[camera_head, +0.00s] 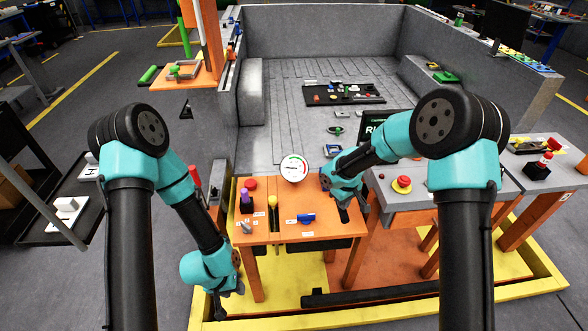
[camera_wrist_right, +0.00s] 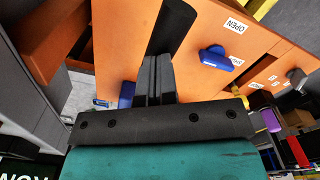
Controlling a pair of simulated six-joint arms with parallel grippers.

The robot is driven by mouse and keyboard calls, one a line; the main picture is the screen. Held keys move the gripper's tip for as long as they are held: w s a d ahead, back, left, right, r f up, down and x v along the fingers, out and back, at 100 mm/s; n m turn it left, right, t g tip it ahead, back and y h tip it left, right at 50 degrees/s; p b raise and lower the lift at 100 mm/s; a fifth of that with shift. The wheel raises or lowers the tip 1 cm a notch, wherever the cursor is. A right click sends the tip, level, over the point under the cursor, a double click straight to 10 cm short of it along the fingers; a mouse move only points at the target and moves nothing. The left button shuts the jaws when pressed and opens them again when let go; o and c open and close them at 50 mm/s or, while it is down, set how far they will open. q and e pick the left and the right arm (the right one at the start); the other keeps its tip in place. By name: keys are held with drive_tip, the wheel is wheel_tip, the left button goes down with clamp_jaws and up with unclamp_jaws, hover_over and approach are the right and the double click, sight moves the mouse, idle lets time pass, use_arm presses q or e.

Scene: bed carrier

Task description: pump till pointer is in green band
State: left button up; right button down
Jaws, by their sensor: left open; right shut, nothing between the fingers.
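A round white gauge (camera_head: 294,168) with a coloured arc stands at the back edge of the orange panel (camera_head: 290,228); its pointer is too small to read surely. A blue valve handle (camera_head: 306,219) sits on the panel; in the right wrist view the handle (camera_wrist_right: 215,57) lies beside an "OPEN" label. A yellow-topped lever (camera_head: 272,202) stands further left. I cannot tell which part is the pump handle. My left gripper (camera_head: 232,286) is open, low beside the panel's left side.
A purple knob (camera_head: 245,196) and a red button (camera_head: 250,183) are at the panel's left. A grey console with a red stop button (camera_head: 402,183) adjoins on the right. A blue part (camera_wrist_right: 127,95) shows beside my right fingers. A grey bed with a black tray (camera_head: 345,94) lies behind.

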drive_tip(key=shift+s+f, duration=0.15)
drive_tip(key=shift+f, duration=0.4)
wheel_tip(320, 180, up, 14)
drive_tip(key=w, duration=0.2)
drive_tip(key=shift+w+a+f, duration=0.15)
drive_tip(key=shift+w+f, duration=0.05)
drive_tip(key=shift+w, duration=0.05)
idle(0.4)
drive_tip(key=shift+f, duration=0.1)
idle(0.4)
drive_tip(key=shift+s+d+f, duration=0.1)
drive_tip(key=shift+s+f, duration=0.35)
drive_tip(key=shift+f, duration=1.8)
drive_tip(key=shift+s+d+f, duration=0.1)
drive_tip(key=shift+s+f, duration=0.3)
drive_tip(key=shift+f, duration=1.85)
drive_tip(key=shift+s+f, duration=0.45)
drive_tip(key=shift+f, duration=1.8)
wheel_tip(320, 180, up, 14)
drive_tip(key=w, duration=0.2)
drive_tip(key=shift+w+a+f, duration=0.15)
drive_tip(key=shift+w, duration=0.1)
